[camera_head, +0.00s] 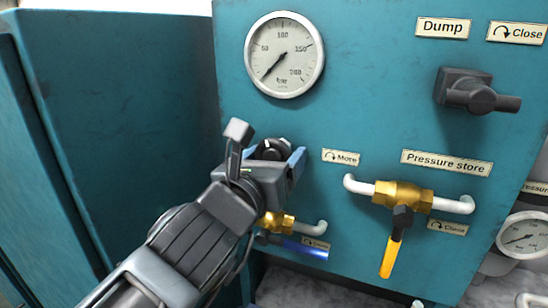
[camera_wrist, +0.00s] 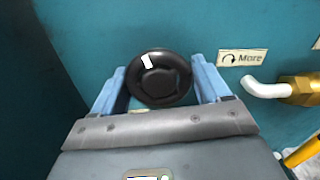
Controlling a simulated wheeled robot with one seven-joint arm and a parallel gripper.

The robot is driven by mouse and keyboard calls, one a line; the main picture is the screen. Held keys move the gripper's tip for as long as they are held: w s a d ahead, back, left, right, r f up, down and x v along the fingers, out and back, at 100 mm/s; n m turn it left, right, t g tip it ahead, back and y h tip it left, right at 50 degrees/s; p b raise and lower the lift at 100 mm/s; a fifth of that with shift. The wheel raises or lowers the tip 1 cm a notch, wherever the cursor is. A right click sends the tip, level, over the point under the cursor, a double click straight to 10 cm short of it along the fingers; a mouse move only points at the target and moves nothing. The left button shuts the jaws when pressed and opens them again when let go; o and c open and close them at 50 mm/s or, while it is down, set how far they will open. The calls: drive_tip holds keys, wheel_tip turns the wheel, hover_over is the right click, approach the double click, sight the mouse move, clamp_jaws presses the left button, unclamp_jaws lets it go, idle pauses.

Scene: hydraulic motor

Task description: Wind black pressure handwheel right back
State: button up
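The black pressure handwheel (camera_wrist: 158,77) sits on the teal panel below the large gauge, with a small white mark near its top left. In the head view the handwheel (camera_head: 271,149) is partly covered by my gripper. My gripper (camera_head: 274,156) reaches up to it from the lower left. In the wrist view my gripper's two blue fingers (camera_wrist: 158,80) stand on either side of the wheel, very near its rim. I cannot tell whether they touch it. The large gauge (camera_head: 284,55) has its needle pointing to the lower left, near the low end.
A "More" label (camera_head: 341,157) is right of the wheel. A brass valve with a yellow lever (camera_head: 391,250) stands further right, and another brass valve (camera_head: 277,222) is just below my gripper. A black dump handle (camera_head: 474,93) sticks out at upper right. A teal side wall (camera_head: 120,110) is at left.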

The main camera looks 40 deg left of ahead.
drive_tip(key=c, duration=0.6)
